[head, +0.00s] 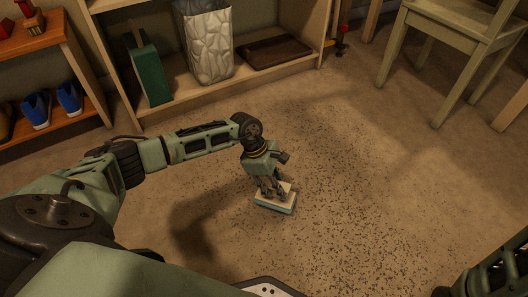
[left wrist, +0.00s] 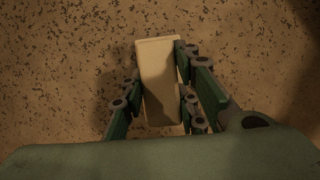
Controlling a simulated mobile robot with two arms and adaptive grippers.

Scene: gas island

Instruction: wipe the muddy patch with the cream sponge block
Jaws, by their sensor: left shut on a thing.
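The cream sponge block (head: 275,204) is at floor level, with a bluish-green lower layer showing along its side. My left gripper (head: 271,188) is shut on it from above. In the left wrist view the sponge (left wrist: 158,72) sits between the two fingers of the left gripper (left wrist: 160,95), its long side pointing away. The muddy patch (head: 335,190) is a wide spread of dark specks on the floor around and beyond the sponge. The specks (left wrist: 65,60) also show in the left wrist view. I cannot tell whether the sponge touches the floor. My right gripper is not seen.
A wooden shelf (head: 215,92) at the back holds a green box (head: 148,75), a pale patterned bin (head: 208,45) and a dark tray (head: 274,50). A shoe rack (head: 62,112) stands at left, a green chair (head: 440,45) at right. The floor between is open.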

